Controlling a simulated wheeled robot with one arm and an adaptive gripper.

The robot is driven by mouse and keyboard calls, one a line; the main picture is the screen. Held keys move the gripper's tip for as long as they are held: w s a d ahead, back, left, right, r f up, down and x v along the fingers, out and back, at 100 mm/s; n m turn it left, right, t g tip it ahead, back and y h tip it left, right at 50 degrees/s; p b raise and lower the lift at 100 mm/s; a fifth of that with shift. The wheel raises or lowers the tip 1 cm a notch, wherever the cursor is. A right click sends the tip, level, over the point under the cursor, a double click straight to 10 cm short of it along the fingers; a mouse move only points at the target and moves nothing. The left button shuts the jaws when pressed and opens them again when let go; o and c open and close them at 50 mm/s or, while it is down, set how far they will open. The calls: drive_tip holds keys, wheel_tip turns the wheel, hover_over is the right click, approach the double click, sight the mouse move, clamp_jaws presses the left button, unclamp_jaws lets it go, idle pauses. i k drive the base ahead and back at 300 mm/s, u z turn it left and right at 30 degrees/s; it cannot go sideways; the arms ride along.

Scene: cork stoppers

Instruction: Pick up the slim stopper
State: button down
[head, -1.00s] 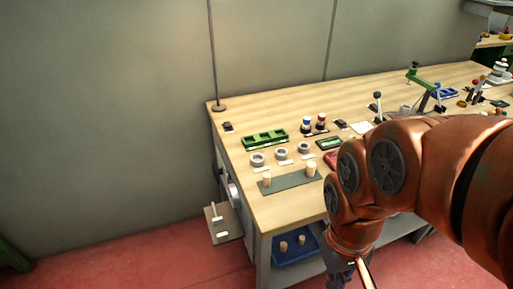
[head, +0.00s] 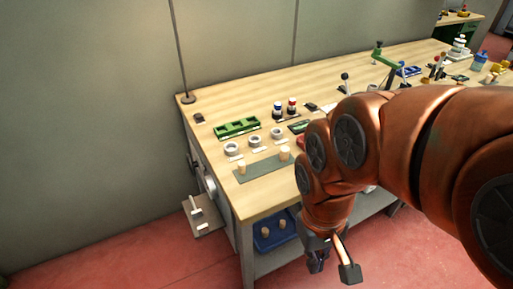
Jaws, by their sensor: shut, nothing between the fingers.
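Two cork stoppers stand upright on a dark grey-green mat (head: 262,168) near the table's front left corner. The left cork (head: 242,168) looks a little narrower than the right cork (head: 285,154), but both are small and I cannot be sure which is the slim one. Two more corks, one on the left (head: 265,232) and one on the right (head: 281,224), sit in a blue tray (head: 262,246) below the tabletop. My gripper (head: 334,268) hangs low in front of the table, to the right of the tray and apart from all the corks. It is shut and empty.
Behind the mat are several grey rings (head: 232,149), a green tray (head: 237,127) and small red and blue-topped bottles (head: 292,104). A grey side shelf (head: 205,217) juts out at the left. Red floor is clear in front. My arm hides the table's right front.

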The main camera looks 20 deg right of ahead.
sight(242, 165)
drive_tip(key=k, duration=0.5)
drive_tip(key=u, duration=2.15)
drive_tip(key=i, duration=1.15)
drive_tip(key=z, duration=1.7)
